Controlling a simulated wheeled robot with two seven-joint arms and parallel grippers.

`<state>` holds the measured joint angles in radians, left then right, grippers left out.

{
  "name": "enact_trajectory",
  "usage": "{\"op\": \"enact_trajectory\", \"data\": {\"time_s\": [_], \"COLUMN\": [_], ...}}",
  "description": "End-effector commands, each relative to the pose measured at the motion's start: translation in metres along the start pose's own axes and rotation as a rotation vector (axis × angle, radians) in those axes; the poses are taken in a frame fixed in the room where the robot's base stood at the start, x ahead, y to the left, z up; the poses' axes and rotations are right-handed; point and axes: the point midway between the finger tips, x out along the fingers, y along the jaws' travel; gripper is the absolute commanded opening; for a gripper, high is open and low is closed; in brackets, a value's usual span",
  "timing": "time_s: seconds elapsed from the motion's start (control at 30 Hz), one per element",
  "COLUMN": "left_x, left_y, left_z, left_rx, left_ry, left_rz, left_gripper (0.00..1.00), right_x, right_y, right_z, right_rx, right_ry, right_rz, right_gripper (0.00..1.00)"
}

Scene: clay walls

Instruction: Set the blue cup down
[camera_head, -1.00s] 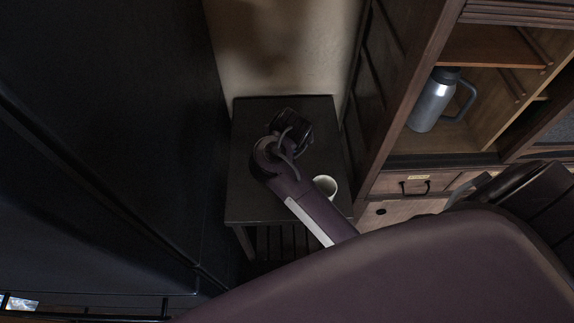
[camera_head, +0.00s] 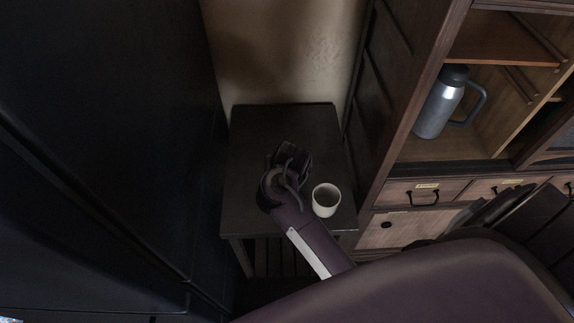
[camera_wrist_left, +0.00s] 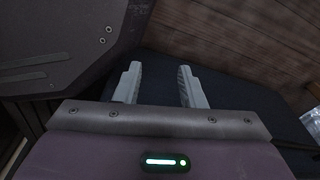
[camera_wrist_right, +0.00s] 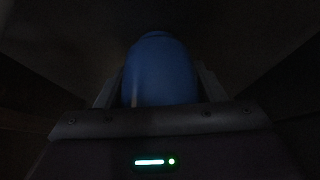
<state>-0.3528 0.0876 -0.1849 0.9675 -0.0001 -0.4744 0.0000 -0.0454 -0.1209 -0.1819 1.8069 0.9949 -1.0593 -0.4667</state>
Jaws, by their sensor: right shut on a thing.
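The blue cup (camera_wrist_right: 160,70) shows in the right wrist view, dark and dimly lit, between the fingers of my right gripper (camera_wrist_right: 160,88). The gripper is shut on it. In the head view my right gripper (camera_head: 291,160) is over the dark side table (camera_head: 250,130), and the cup is hidden behind my wrist. I cannot tell whether the cup touches the tabletop. In the left wrist view my left gripper (camera_wrist_left: 163,84) is open and empty, its two fingers apart. It does not show in the head view.
A white cup (camera_head: 326,208) stands on the table just right of my right wrist. A tall black cabinet (camera_head: 100,150) is close on the left. A wooden cabinet (camera_head: 400,180) on the right holds a grey jug (camera_head: 440,105). The table's back area is clear.

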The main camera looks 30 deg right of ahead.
Motion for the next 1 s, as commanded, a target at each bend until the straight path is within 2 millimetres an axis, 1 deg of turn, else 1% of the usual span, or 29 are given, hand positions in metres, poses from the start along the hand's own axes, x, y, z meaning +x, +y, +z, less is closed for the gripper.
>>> {"op": "enact_trajectory", "data": {"time_s": [0.1,0.13,0.3,0.57,0.67,0.7,0.77,0.87,1.0], "left_x": [0.001,0.000,0.000,-0.001,-0.004,-0.004,-0.002,-0.003,-0.007], "left_y": [0.000,0.000,0.000,0.000,0.000,0.000,0.000,0.000,0.001], "left_z": [-0.002,-0.003,-0.002,-0.002,-0.003,0.001,0.014,0.034,0.066], "left_rx": [0.000,0.000,0.000,0.000,0.000,0.000,0.002,0.004,0.008], "left_ry": [0.002,0.003,0.001,0.001,0.005,0.004,-0.009,-0.019,-0.034], "left_rz": [0.000,0.000,0.000,0.000,0.000,0.000,0.000,0.001,0.002], "left_gripper": [0.36,0.36,0.36,0.36,0.36,0.36,0.36,0.36,0.36], "right_x": [0.003,0.003,0.003,0.002,-0.003,-0.007,-0.015,-0.032,-0.057], "right_y": [0.000,0.000,0.000,0.000,0.000,0.000,0.000,0.000,0.000], "right_z": [0.002,0.002,0.002,0.001,-0.002,-0.002,-0.003,-0.003,-0.004], "right_rx": [0.000,0.000,0.000,0.000,-0.001,-0.001,-0.001,-0.001,-0.002], "right_ry": [0.000,0.000,0.000,0.000,0.001,0.001,0.001,0.000,0.000], "right_rz": [0.000,0.000,0.000,0.000,-0.001,-0.001,0.000,-0.002,-0.001], "right_gripper": [0.37,0.64,0.85,0.85,0.85,0.85,0.85,0.85,0.85]}}
